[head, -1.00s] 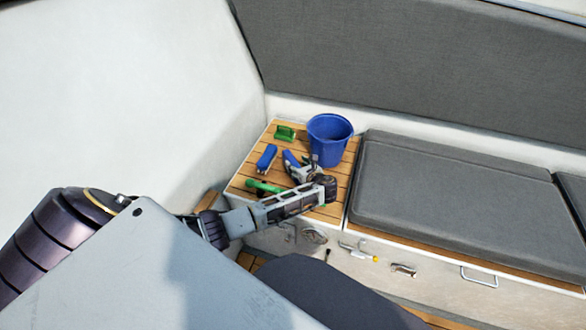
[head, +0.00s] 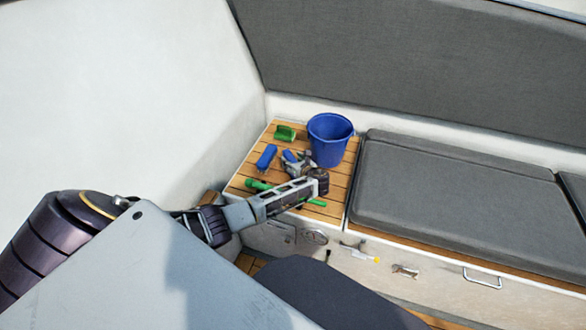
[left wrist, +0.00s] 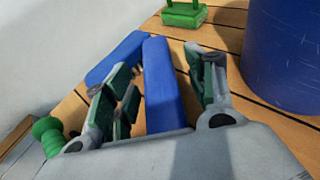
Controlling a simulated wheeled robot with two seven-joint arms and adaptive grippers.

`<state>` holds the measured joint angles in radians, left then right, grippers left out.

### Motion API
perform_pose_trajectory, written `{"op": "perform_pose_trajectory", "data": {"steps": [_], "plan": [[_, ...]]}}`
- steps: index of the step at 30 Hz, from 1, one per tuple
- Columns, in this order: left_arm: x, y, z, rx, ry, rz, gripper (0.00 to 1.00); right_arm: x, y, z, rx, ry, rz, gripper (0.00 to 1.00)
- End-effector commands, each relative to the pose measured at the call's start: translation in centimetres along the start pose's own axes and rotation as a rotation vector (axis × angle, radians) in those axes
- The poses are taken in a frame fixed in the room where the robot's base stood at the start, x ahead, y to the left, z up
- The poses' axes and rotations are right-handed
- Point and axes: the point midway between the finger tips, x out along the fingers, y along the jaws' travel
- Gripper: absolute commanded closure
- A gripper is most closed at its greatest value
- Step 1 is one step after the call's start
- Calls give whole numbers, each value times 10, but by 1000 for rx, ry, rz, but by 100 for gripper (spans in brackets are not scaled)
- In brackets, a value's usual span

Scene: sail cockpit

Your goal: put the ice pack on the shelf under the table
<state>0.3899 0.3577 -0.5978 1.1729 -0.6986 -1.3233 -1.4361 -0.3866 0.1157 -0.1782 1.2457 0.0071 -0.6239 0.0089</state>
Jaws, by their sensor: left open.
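Two blue slabs lie on the slatted wooden seat top (head: 338,185). One blue slab (head: 266,157) is on the left; the other blue slab (head: 289,155) is partly hidden by my left gripper (head: 299,160). In the left wrist view, my left gripper (left wrist: 165,88) is open, with the nearer blue slab (left wrist: 165,90) showing between its fingers. The farther blue slab (left wrist: 118,60) shows beyond the left finger. I cannot tell whether the fingers touch the nearer slab. Both look like ice packs. No shelf can be made out. My right gripper is out of view.
A blue bucket (head: 330,140) stands right of the gripper. A green brush-like item (head: 285,133) lies at the back. A green-ended object (head: 256,184) lies partly under my left arm. Grey cushions (head: 440,195) fill the right bench. White walls close the left side.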

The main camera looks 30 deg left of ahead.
Motion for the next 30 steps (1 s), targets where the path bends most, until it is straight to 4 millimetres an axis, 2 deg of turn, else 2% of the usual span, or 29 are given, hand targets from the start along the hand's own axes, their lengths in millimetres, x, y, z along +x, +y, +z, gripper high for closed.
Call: {"op": "perform_pose_trajectory", "data": {"steps": [8,21,30], "plan": [[0,0,0,0,0,0,45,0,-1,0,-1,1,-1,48],[0,0,0,0,0,0,100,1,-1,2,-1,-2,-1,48],[0,0,1,-1,-2,-1,100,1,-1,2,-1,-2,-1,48]]}}
